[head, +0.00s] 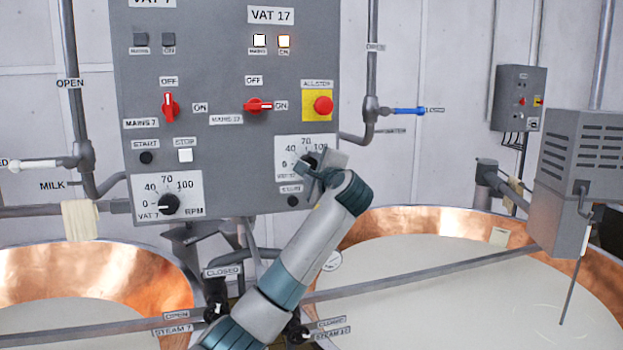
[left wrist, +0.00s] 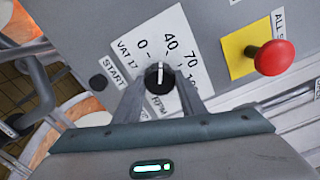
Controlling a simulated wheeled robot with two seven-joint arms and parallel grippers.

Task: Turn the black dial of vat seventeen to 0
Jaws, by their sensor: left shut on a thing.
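The black dial of vat seventeen (left wrist: 159,76) sits on its white scale plate (left wrist: 178,22), marked 0, 40 and 70. In the left wrist view the dial's white pointer mark points up the picture, roughly to the gap between 0 and 40. My left gripper (head: 312,166) reaches up to the panel and is shut on this dial. The fingers (left wrist: 160,88) lie on either side of the dial in the left wrist view. In the head view the gripper hides most of the dial and the lower part of the plate (head: 318,143). My right gripper is not in view.
Above the dial are a red stop button (head: 323,105) on yellow and a red mains switch (head: 258,106) turned to ON. The vat 7 dial (head: 168,204) is to the left. Copper vats (head: 395,222) and a horizontal pipe (head: 420,275) lie below.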

